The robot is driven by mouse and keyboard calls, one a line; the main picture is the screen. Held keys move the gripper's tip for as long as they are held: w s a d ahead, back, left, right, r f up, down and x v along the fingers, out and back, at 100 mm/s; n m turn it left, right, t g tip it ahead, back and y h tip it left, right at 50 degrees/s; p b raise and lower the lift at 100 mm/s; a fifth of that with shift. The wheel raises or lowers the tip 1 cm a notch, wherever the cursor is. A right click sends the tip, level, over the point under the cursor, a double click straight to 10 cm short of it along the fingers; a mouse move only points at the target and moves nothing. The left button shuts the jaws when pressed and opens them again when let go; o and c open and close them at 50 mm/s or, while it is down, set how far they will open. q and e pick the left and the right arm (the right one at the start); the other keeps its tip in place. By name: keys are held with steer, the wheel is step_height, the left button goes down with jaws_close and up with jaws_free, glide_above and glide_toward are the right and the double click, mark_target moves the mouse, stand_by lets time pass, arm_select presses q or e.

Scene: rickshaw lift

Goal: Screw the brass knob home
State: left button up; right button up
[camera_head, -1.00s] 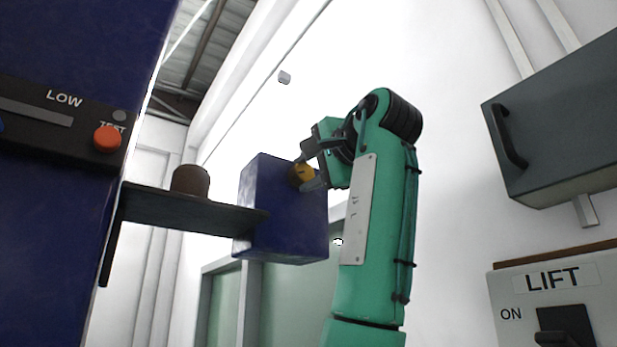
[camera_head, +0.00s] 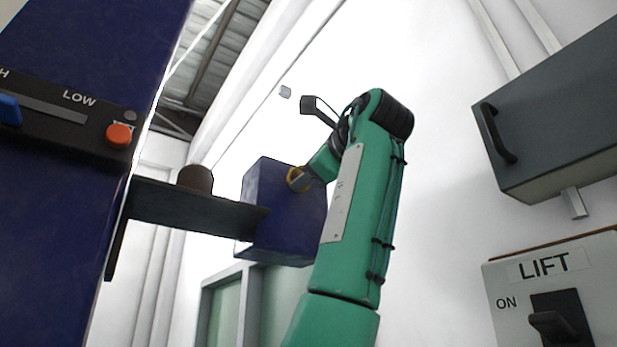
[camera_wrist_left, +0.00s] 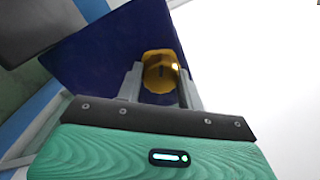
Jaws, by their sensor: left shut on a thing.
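The brass knob (camera_head: 294,181) is on the face of a blue box (camera_head: 262,212) on the dark bracket arm. It also shows in the left wrist view as a yellow lobed knob (camera_wrist_left: 158,70) with a dark slot in its face, against the blue box (camera_wrist_left: 105,50). My left gripper (camera_head: 301,179) is at the knob; in the left wrist view its two fingers (camera_wrist_left: 160,84) stand on either side of it, shut on it. Whether a gap remains behind the knob cannot be told. My right gripper is not in view.
A dark bracket (camera_head: 190,208) with a brown cylinder (camera_head: 195,179) juts from the blue column at left, which carries an orange button (camera_head: 119,134). At right are a grey cabinet (camera_head: 570,115) and a LIFT switch panel (camera_head: 550,268).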

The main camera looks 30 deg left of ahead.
arm_select(q)
steer(key=shift+f+m, duration=0.1)
steer(key=shift+m, duration=0.5)
steer(key=o, duration=1)
steer(key=b+v, duration=0.2)
steer(key=v, duration=1.1)
steer(key=shift+s+d, duration=0.1)
steer(key=shift+d, duration=0.3)
